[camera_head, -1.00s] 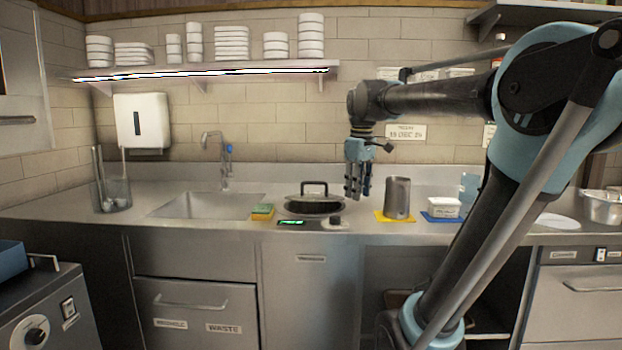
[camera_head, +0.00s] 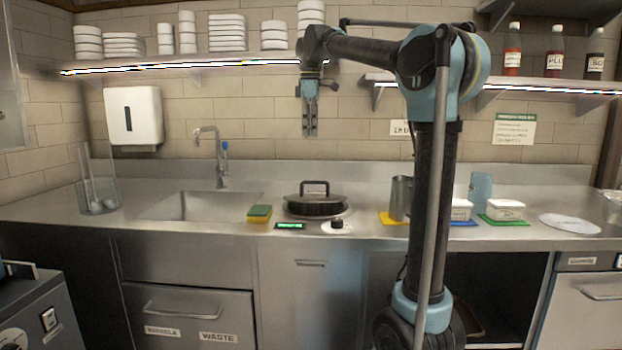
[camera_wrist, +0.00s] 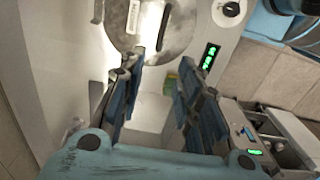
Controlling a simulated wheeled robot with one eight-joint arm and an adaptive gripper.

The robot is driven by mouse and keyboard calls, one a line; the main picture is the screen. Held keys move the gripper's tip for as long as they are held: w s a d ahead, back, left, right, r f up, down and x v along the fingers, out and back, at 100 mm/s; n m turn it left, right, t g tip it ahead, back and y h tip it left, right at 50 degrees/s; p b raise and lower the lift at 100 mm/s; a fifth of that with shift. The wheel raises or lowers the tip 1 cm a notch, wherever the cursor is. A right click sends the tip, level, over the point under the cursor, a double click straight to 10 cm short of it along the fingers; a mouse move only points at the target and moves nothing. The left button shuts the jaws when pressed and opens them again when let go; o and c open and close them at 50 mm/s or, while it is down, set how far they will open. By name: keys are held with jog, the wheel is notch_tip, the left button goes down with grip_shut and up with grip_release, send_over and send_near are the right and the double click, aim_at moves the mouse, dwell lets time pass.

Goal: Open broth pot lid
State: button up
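The broth pot (camera_head: 316,210) is a low dark pot on the steel counter, right of the sink. Its lid (camera_head: 300,199) is on it, with a black loop handle (camera_head: 314,184) on top. My gripper (camera_head: 310,133) hangs fingers down, well above the pot and touching nothing. In the wrist view its two blue fingers (camera_wrist: 161,66) stand apart with nothing between them. The round metal lid (camera_wrist: 180,35) shows at the top of that view, partly hidden behind the left finger.
A green display (camera_head: 290,226) and black knob (camera_head: 337,224) sit in front of the pot. A sponge (camera_head: 259,214) lies to its left, beside the sink (camera_head: 190,206). A metal cup (camera_head: 399,198) and white tubs (camera_head: 505,210) stand right. A plate shelf (camera_head: 240,64) is above.

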notch_tip(320, 180, down, 16)
jog(key=shift+d+f, duration=0.1)
dwell(0.5)
jog(key=shift+c, duration=0.2)
grip_shut()
